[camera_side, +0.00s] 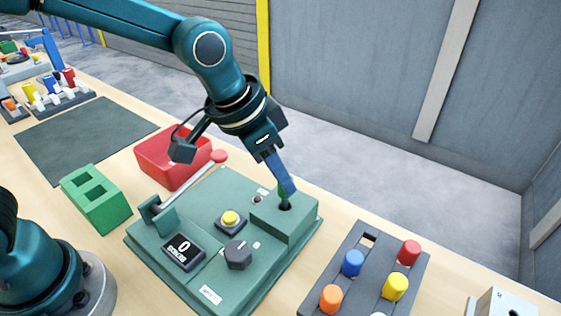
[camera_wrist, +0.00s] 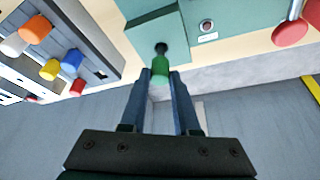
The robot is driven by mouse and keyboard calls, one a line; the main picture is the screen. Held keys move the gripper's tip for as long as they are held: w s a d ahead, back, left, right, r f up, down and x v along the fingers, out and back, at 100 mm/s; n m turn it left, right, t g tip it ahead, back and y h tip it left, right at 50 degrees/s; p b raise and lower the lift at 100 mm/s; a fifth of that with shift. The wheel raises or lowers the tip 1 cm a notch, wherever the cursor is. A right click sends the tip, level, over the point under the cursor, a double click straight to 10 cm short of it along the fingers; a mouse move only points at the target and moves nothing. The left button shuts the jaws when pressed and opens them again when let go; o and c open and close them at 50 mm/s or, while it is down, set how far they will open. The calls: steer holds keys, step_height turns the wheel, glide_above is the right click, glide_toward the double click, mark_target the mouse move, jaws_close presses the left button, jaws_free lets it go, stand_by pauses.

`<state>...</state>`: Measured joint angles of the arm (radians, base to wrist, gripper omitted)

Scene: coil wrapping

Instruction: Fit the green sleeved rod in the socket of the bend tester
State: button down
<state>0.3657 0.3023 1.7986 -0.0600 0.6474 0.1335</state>
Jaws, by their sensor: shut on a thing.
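The green sleeved rod (camera_wrist: 159,67) is between the fingertips of my gripper (camera_wrist: 160,78), which is shut on its green sleeve. The rod's dark lower end meets the dark socket (camera_wrist: 161,47) in the raised block of the bend tester. In the side view the rod (camera_side: 283,193) stands near upright over the socket (camera_side: 285,207), with my gripper (camera_side: 284,186) at its top. How deep the end sits is hidden. The bend tester (camera_side: 205,215) is a green plate with a yellow button, a dark knob, a lever and a display reading 0.
A dark rack (camera_side: 343,284) with red, blue, yellow and orange capped rods stands right of the tester.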

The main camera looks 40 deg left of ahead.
steer(key=shift+f, duration=1.05)
steer(key=c, duration=0.6)
jaws_free()
steer(key=shift+o, duration=0.2)
steer(key=shift+v, duration=2.55)
